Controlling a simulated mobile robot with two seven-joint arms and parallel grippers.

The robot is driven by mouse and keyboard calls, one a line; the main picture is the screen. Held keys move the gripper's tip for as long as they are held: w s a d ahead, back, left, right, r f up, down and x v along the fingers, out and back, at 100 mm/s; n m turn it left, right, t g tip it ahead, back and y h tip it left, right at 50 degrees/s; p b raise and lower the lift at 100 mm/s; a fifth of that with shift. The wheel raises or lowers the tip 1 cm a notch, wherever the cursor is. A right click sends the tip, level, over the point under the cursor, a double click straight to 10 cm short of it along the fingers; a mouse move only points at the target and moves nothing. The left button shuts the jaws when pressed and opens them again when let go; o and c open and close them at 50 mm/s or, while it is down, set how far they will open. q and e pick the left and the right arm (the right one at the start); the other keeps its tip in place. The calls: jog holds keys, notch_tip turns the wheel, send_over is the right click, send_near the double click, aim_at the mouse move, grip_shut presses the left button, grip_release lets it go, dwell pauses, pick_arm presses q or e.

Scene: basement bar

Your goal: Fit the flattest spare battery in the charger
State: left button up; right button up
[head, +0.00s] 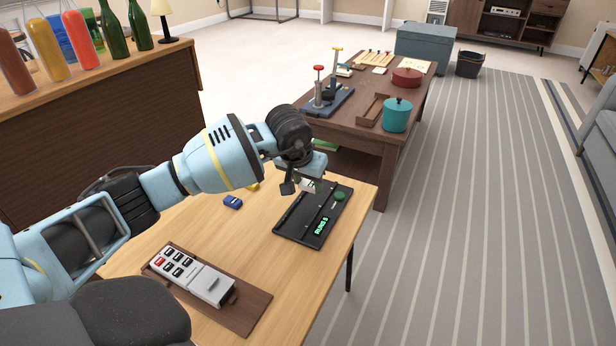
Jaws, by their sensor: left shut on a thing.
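My left gripper (297,187) reaches in from the left and is low over the far part of a black flat unit (292,222) on the light wooden table. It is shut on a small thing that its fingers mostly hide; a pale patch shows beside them. The unit has a lit green display (321,226) and a round green part (338,196). I cannot tell for sure which is the charger. My right gripper is out of view.
A small blue block (233,202) and a yellow piece (254,187), partly hidden by my arm, lie on the table (190,218). A dark low table (372,142) with a teal pot (397,114) stands beyond. Striped rug lies to the right.

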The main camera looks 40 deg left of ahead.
aim_at(309, 205)
pick_arm(q)
notch_tip(309, 205, down, 3)
jog(key=shift+r+b, duration=0.15)
jog(key=shift+b, duration=0.45)
jog(key=shift+f+b, duration=0.55)
jog(key=shift+f, duration=0.55)
jog(key=shift+f, duration=0.1)
jog(key=shift+s+d+f, duration=0.1)
jog(key=shift+s+f, duration=0.05)
jog(key=shift+f, duration=0.15)
dwell(0.6)
